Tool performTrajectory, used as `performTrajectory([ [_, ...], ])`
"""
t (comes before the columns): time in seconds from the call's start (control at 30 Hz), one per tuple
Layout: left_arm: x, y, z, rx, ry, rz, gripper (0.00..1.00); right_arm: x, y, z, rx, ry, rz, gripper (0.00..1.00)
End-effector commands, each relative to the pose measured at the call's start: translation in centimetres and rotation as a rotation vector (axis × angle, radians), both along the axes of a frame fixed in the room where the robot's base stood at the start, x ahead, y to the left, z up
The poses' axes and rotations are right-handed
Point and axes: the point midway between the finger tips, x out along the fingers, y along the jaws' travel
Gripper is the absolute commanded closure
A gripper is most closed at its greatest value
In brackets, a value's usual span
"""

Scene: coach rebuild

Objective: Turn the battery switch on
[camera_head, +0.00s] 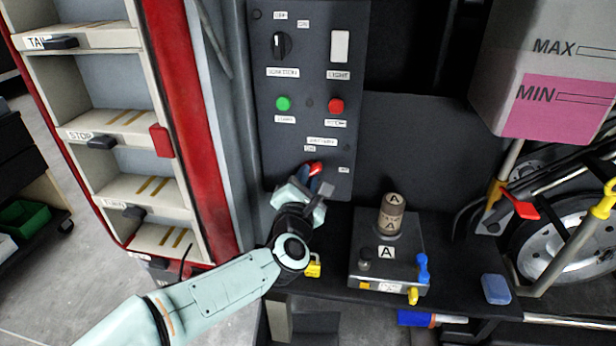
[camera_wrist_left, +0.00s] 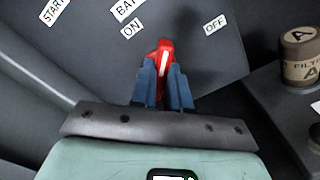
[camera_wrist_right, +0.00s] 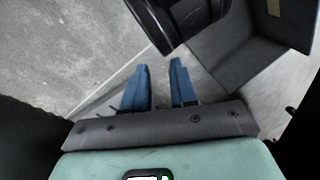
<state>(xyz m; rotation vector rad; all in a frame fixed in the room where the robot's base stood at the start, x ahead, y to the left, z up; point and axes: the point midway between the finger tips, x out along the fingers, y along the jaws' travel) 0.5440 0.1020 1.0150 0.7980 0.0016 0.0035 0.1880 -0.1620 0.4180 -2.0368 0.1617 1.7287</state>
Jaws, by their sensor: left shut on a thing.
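The battery switch is a red lever (camera_head: 314,168) low on the dark control panel. It also shows in the left wrist view (camera_wrist_left: 166,52), standing between the ON label (camera_wrist_left: 132,29) and the OFF label (camera_wrist_left: 214,23). My left gripper (camera_wrist_left: 163,75) is shut on the red lever, with one blue finger on each side. In the head view the left gripper (camera_head: 316,184) reaches the panel from below and hides the lever's lower part. My right gripper (camera_wrist_right: 159,68) is open and empty in the right wrist view, above the grey floor; the head view does not show it.
Above the switch are a green button (camera_head: 283,104), a red button (camera_head: 336,106) and a black knob (camera_head: 281,44). A box (camera_head: 377,272) with a canister marked A (camera_head: 391,216) stands right of my left gripper. A shelf rack (camera_head: 90,120) is on the left.

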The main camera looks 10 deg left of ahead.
Motion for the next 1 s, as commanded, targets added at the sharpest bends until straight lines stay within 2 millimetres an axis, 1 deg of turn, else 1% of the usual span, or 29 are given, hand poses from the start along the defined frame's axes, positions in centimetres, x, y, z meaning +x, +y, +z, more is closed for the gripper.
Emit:
performTrajectory([
  [0.73, 0.0, 0.0, 0.0, -0.173, -0.003, -0.001, 1.00, 2.6, -1.6, -2.3, -0.038, -0.065, -0.031, 0.73],
  [1.0, 0.0, 0.0, 0.0, -0.215, -0.002, 0.000, 1.00, 1.5, -1.7, -3.3, -0.036, -0.028, -0.031, 0.73],
])
